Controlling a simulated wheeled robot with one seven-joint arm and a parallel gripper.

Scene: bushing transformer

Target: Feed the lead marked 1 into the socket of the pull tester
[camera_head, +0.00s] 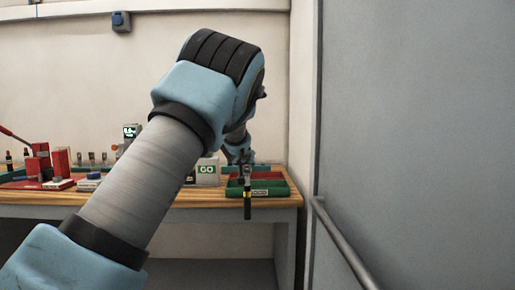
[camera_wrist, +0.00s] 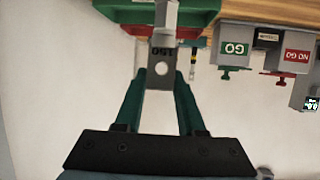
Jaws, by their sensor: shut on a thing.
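My gripper (camera_head: 244,170) is over the right end of the bench, in front of the trays. In the wrist view its two green fingers (camera_wrist: 160,80) are shut on a lead, with a grey metal lug (camera_wrist: 162,53) between the tips. The lug has a round hole and the marking 150. In the head view the lead's black body with a yellow band (camera_head: 247,203) hangs below the gripper, in front of the bench edge. No mark 1 is readable on it. A device with a lit green display (camera_head: 130,132), perhaps the pull tester, stands left behind my arm; its socket cannot be made out.
A green tray (camera_head: 272,190) and a red tray (camera_head: 273,176) lie at the bench's right end. A GO gauge (camera_wrist: 234,49) and a NO GO gauge (camera_wrist: 295,57) stand beside them. Red blocks (camera_head: 60,160) stand at the left. A grey wall panel (camera_head: 420,130) borders the right.

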